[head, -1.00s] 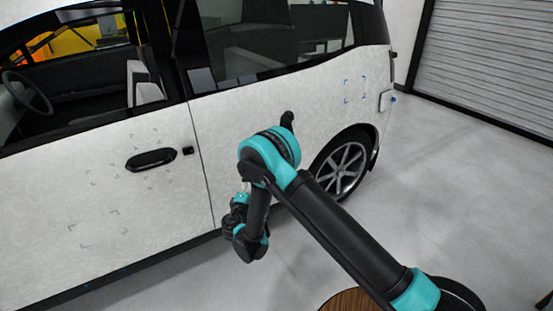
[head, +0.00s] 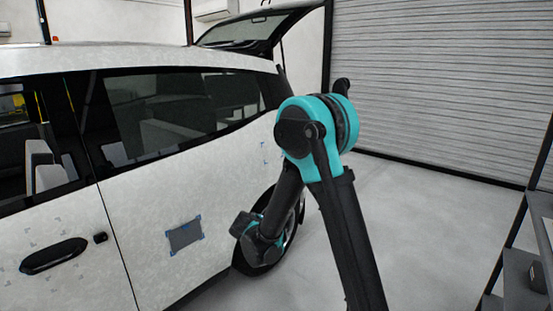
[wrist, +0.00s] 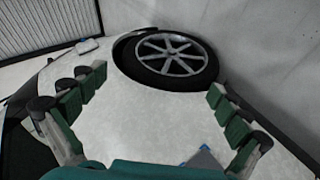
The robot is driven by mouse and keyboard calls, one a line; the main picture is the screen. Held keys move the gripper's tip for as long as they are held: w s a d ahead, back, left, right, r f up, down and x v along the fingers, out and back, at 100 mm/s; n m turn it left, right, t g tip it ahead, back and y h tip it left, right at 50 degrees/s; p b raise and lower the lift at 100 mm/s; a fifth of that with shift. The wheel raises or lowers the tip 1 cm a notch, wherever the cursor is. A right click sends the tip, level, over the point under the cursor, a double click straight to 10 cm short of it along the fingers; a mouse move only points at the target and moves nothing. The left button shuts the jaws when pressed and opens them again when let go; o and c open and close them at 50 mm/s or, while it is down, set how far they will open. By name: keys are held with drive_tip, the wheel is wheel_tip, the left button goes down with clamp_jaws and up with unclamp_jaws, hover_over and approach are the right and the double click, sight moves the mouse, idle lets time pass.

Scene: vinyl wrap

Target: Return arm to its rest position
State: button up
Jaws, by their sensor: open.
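My arm (head: 345,230) rises in front of the white van, bends at a teal joint, and its far part hangs down over the rear wheel. The gripper fingers cannot be made out in the head view. In the wrist view my gripper (wrist: 157,92) is open, its green-padded fingers wide apart with nothing between them but the view of the van side and rear wheel. A grey patch (head: 185,236) with blue corner marks lies on the van's side, left of the wheel. Part of it shows in the wrist view (wrist: 203,161), low beside the right finger.
The white van (head: 60,225) fills the left, with its rear hatch (head: 262,32) raised. A dark shelf rack (head: 525,270) stands at the right edge. A roller shutter (head: 435,90) closes the back. Grey floor (head: 420,220) is free between van and rack.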

drive_tip(key=s+d+r+m+g, duration=0.1)
drive_tip(key=s+d+m+g, duration=0.15)
drive_tip(key=s+d, duration=0.55)
drive_tip(key=s+d+r+m+g, duration=0.1)
drive_tip(key=s+d+m+g, duration=0.15)
drive_tip(key=s+d, duration=0.55)
drive_tip(key=s+d+f+m+g+y, duration=0.1)
drive_tip(key=s+d+m, duration=0.4)
drive_tip(key=s, duration=0.9)
drive_tip(key=d+f+y, duration=0.1)
drive_tip(key=y, duration=0.1)
drive_tip(key=shift+f+y, duration=0.2)
drive_tip(key=shift+y, duration=0.1)
drive_tip(key=shift+d, duration=0.1)
drive_tip(key=shift+c, duration=0.5)
